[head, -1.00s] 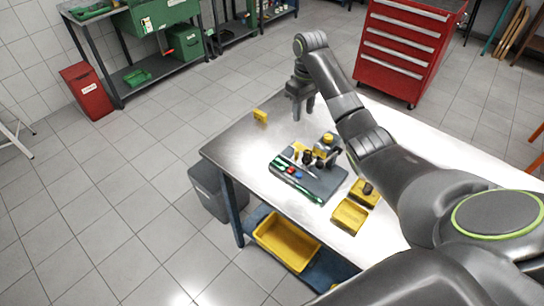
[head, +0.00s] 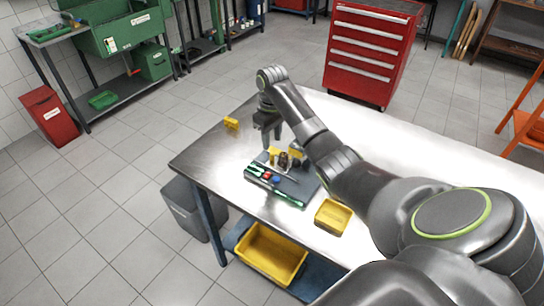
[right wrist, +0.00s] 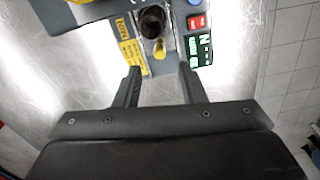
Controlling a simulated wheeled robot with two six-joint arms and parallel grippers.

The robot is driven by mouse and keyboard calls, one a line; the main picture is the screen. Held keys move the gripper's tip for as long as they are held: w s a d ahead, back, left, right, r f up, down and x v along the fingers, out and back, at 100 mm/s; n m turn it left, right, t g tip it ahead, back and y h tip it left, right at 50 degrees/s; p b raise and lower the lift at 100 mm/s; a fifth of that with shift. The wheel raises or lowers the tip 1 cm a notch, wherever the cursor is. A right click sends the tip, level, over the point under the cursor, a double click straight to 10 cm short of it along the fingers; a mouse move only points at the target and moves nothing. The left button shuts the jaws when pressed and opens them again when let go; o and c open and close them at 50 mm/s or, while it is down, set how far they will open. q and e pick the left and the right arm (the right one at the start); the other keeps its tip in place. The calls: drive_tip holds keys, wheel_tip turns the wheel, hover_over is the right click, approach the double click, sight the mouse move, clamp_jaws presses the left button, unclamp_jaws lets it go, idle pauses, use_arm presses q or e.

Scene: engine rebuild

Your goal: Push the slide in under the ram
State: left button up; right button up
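The press fixture (head: 312,188) stands on the metal table, a dark grey base with yellow and dark parts on top. In the right wrist view, a pale channel holds a dark round part (right wrist: 152,22) and a small yellow knob (right wrist: 159,49); I cannot tell which part is the slide or the ram. A yellow label (right wrist: 130,47) and a green display (right wrist: 200,47) flank the channel. My right gripper (head: 267,136) is at the fixture's far side, pointing down. In the wrist view its fingers (right wrist: 160,87) are apart and empty, in front of the knob. My left gripper is out of view.
A yellow tray (head: 333,217) stands on the table right of the fixture. A small yellow block (head: 232,123) lies near the table's far left edge. Red and blue buttons (right wrist: 197,22) sit beside the display. Bare table (head: 212,160) lies left of the fixture.

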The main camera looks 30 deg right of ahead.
sight(272, 153)
wheel_tip(272, 153, down, 7)
drive_tip(key=shift+r+p, duration=0.1)
drive_tip(key=shift+p, duration=0.3)
clamp_jaws()
